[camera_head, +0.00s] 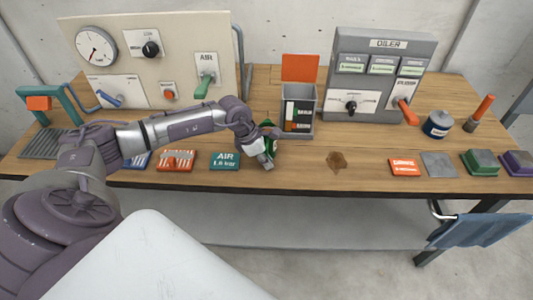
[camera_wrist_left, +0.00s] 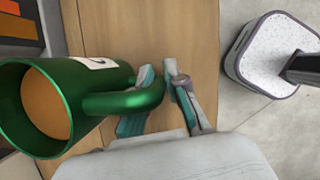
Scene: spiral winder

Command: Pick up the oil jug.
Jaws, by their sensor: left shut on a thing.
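The oil jug is a green metal jug (camera_wrist_left: 85,95) with a loop handle and an amber-brown inside, seen at the left of the left wrist view. A small green part of it (camera_head: 269,124) shows in the head view, mostly hidden behind my left gripper (camera_head: 268,158). My left gripper (camera_wrist_left: 165,90) is shut on the jug's handle, with the fingers on either side of it. The jug is at the bench's middle, near the front edge. Whether its base touches the bench cannot be told. My right gripper is not in view.
The grey OILER panel (camera_head: 380,75) is to the right, the gauge panel (camera_head: 125,45) to the left. A teal AIR card (camera_head: 225,161) lies left.

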